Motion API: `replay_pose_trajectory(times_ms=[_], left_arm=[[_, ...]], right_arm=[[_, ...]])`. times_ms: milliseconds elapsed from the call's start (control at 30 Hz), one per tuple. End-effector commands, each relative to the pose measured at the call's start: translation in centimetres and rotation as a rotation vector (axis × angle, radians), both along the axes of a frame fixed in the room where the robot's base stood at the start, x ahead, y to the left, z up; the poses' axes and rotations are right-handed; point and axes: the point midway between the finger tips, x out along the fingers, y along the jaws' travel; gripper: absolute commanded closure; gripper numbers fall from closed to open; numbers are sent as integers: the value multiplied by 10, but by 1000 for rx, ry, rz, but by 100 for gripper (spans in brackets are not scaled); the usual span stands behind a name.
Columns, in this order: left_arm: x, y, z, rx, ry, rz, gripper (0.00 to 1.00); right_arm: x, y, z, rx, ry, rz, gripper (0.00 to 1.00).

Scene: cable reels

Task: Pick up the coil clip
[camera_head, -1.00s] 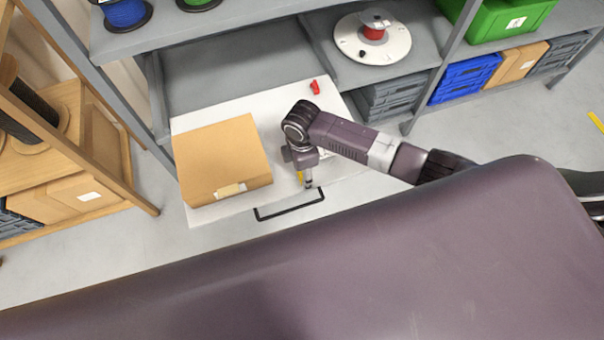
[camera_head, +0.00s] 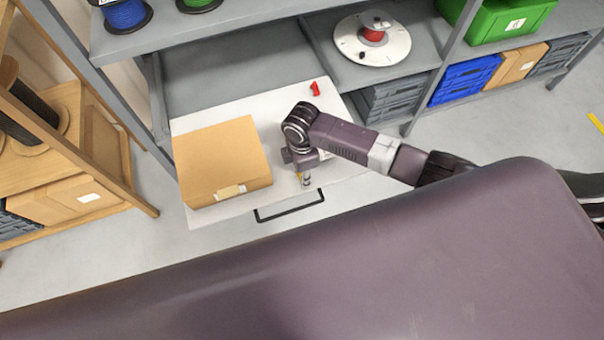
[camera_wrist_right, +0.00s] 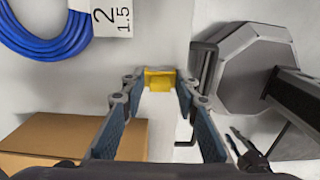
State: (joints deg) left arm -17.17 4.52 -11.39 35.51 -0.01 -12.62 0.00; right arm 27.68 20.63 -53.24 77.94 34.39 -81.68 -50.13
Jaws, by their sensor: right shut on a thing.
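The coil clip, a small yellow block (camera_wrist_right: 159,80), sits between the fingertips of my right gripper (camera_wrist_right: 158,84) in the right wrist view. The fingers touch it from both sides and are shut on it. In the head view my right gripper (camera_head: 306,182) points down over the near edge of the white trolley top, right of the cardboard box. Only a sliver of yellow shows beside it there. I cannot tell whether the clip still touches the surface.
The cardboard box (camera_head: 222,158) stands on the white trolley top (camera_head: 212,212), left of my gripper. A blue cable coil (camera_wrist_right: 48,32) with a white tag (camera_wrist_right: 112,17) lies nearby. A small red object (camera_head: 315,88) is at the far edge. A black handle (camera_head: 290,207) sticks out in front.

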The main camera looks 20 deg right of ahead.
Motion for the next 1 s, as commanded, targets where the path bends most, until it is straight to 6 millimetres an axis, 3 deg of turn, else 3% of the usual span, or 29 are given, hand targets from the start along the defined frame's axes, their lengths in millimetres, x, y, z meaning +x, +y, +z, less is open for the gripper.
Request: replay_pose_trajectory(times_ms=[167, 500, 700, 1000], left_arm=[[0, 0, 2, 0, 0, 0, 74], [0, 1, 4, 1, 1, -1, 74], [-1, 1, 4, 1, 1, -2, 74], [0, 1, 4, 0, 1, -2, 74]], right_arm=[[2, 0, 24, 2, -4, 1, 85], [2, 0, 122, 1, -7, 2, 85], [1, 0, 167, 1, -5, 2, 85], [1, 0, 195, 1, -2, 1, 85]])
